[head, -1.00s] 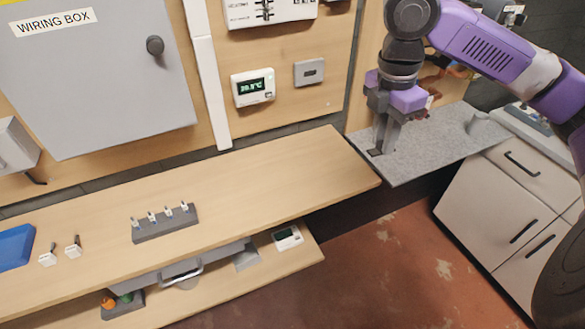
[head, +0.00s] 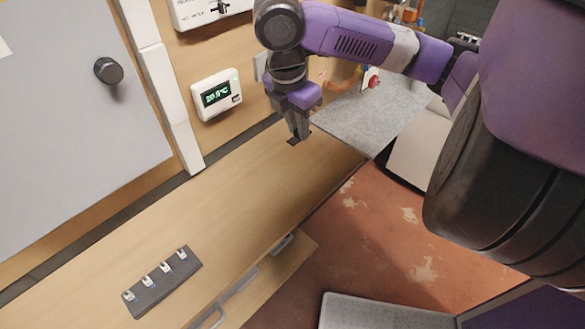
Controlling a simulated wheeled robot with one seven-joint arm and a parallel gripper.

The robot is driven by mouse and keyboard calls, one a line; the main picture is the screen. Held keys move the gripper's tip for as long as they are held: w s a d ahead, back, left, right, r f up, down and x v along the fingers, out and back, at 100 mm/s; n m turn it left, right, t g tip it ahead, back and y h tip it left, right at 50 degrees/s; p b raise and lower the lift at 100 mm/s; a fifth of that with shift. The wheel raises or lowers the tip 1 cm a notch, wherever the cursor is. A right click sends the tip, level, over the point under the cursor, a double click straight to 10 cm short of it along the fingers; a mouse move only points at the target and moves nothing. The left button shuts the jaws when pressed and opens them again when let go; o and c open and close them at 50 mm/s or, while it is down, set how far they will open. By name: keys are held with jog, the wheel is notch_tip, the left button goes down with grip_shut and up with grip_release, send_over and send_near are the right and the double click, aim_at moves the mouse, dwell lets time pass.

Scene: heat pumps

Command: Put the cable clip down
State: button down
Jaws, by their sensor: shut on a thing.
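My gripper (head: 299,133) points down over the right end of the wooden bench (head: 225,190). It is shut on a small dark piece, which I take to be the cable clip (head: 292,141); only a little of it shows at the fingertips. The fingers hide the rest. I cannot tell whether the clip touches the bench top or hangs just above it.
A dark rack (head: 150,297) with several small white-topped pieces stands on the bench at lower left. A thermostat (head: 216,94) and a grey wiring box (head: 70,130) are on the wall. The grey worktop (head: 375,118) adjoins at right. The middle of the bench is clear.

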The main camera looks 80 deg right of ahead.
aim_at(291, 142)
jog(key=x, duration=0.4)
jog(key=w+a+x, duration=0.1)
jog(key=x, duration=0.4)
jog(key=a+x, duration=0.1)
jog(key=x, duration=0.4)
jog(key=shift+w+a+f, duration=0.15)
jog(key=shift+w+f, duration=0.1)
jog(key=shift+f, duration=0.05)
jog(key=shift+f, duration=0.1)
jog(key=c, duration=1.3)
grip_release()
jog(key=v, duration=1.2)
